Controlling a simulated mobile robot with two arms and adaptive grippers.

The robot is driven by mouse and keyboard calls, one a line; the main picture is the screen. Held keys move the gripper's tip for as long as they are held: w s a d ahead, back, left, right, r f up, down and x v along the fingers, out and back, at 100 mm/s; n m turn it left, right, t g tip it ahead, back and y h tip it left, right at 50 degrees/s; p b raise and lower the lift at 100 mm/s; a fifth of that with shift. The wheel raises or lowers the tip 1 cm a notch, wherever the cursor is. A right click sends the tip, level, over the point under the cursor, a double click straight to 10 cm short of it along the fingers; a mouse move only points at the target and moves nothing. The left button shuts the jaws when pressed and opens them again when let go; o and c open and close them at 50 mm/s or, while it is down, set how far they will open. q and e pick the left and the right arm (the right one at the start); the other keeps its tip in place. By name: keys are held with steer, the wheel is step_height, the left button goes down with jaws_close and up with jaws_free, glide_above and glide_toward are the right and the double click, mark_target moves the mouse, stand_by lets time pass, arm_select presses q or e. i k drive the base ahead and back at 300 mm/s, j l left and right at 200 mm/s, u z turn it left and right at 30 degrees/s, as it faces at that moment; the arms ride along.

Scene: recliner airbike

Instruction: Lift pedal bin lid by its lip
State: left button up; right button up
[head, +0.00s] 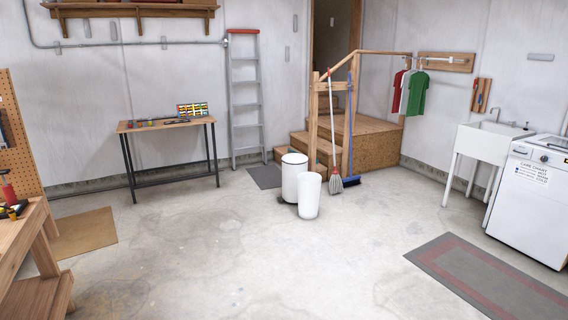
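A white cylindrical pedal bin (293,180) stands on the concrete floor near the middle of the head view, in front of the wooden steps. Its pale lid (295,158) appears closed, with a dark band just below it. The lid's lip is too small to make out. A second white cylinder (309,198), slightly tapered, stands in front and to the right and hides part of the bin's lower side. Neither of my grippers is in view.
A broom (335,182) and a blue brush (351,179) lean beside the steps (299,152) behind the bin. A workbench (28,240) stands at the left, a small table (165,125) at the back left. A striped mat (490,275) lies at the right. The foreground floor is clear.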

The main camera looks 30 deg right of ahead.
mark_target(295, 158)
steer(key=i, duration=2.8)
steer(key=i+z, duration=0.15)
steer(key=i, duration=1)
steer(key=i+j+z, duration=0.15)
steer(key=i, duration=1)
